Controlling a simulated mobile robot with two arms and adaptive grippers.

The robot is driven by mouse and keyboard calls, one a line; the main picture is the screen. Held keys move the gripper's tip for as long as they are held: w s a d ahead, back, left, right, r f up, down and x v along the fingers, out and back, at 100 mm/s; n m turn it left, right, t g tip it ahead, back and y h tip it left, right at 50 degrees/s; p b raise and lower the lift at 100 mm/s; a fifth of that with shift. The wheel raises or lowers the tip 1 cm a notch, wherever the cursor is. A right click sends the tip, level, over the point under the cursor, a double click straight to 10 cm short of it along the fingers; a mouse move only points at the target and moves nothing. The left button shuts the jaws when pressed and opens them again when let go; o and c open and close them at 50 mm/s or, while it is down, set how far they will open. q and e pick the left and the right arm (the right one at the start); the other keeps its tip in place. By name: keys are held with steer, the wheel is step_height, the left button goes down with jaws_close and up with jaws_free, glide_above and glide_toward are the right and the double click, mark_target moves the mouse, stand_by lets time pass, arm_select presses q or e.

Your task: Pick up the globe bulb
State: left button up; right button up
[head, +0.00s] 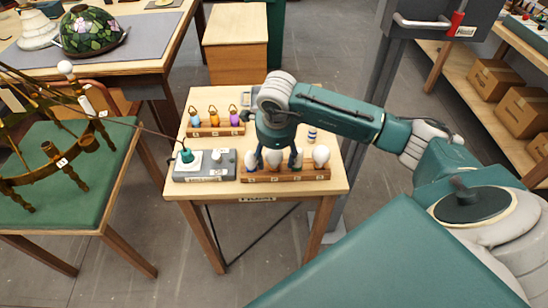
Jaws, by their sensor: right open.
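A wooden rack (285,175) at the front right of the small table holds several white bulbs in a row. The rightmost bulb (321,155) looks large and round. Another white bulb (273,158) shows between the fingers of my right gripper (277,164). The gripper points down over the rack, its fingers apart on either side of that bulb; I cannot tell whether they touch it. The fingers partly hide the neighbouring bulbs. I cannot tell for sure which bulb is the globe bulb. My left gripper is not in view.
The small table (339,177) also holds a grey tester box (204,172) left of the rack and a rack of coloured pieces (215,126) behind it. A small striped item (312,136) stands behind the bulbs. A green-topped table with a wooden chandelier (62,160) is at left.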

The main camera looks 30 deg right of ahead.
steer(key=c, duration=1.2)
steer(key=shift+r, duration=0.15)
